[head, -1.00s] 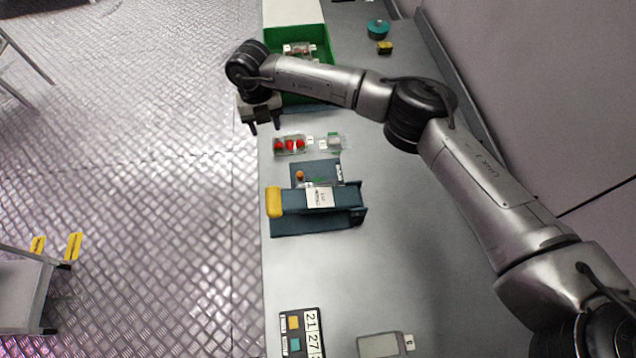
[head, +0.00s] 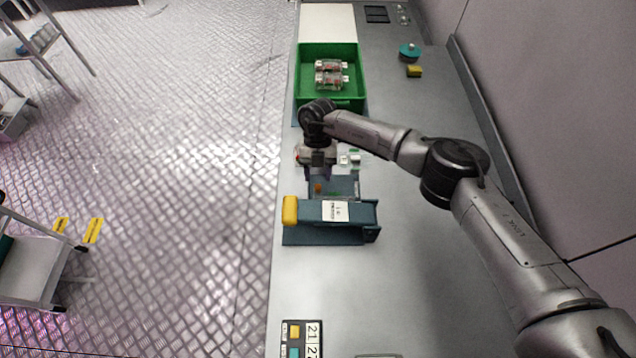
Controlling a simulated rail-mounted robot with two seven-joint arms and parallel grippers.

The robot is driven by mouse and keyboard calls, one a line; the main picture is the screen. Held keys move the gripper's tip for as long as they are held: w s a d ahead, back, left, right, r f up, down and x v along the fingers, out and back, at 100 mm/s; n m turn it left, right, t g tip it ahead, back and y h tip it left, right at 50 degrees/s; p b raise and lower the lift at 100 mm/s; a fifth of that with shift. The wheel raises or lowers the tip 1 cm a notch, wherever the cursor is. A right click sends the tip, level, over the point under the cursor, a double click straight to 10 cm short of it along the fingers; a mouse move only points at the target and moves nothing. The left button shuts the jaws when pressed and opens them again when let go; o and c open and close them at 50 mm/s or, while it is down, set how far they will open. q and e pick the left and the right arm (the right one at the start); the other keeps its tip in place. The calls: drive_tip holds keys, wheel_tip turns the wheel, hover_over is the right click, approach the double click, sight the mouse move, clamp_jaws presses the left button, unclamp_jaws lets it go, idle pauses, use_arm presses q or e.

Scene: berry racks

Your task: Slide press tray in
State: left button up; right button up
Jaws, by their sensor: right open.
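The press (head: 352,212) is a dark teal device with a yellow block (head: 290,210) on its left end and a white label on top. Its tray (head: 346,186) sticks out on the far side, with a small orange item (head: 318,188) at its left. My right gripper (head: 320,174) is open and points down at the far edge of the tray, near the orange item. I cannot tell whether it touches the tray. My left gripper is not in view.
A green crate (head: 302,82) holding clear berry packs (head: 332,74) stands beyond my right gripper. A small clear container (head: 352,159) is partly hidden by my arm. A teal round item (head: 410,52) and yellow block (head: 415,71) lie at the back.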

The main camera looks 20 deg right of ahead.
sight(318, 185)
drive_tip(key=shift+x, duration=2.1)
clamp_jaws()
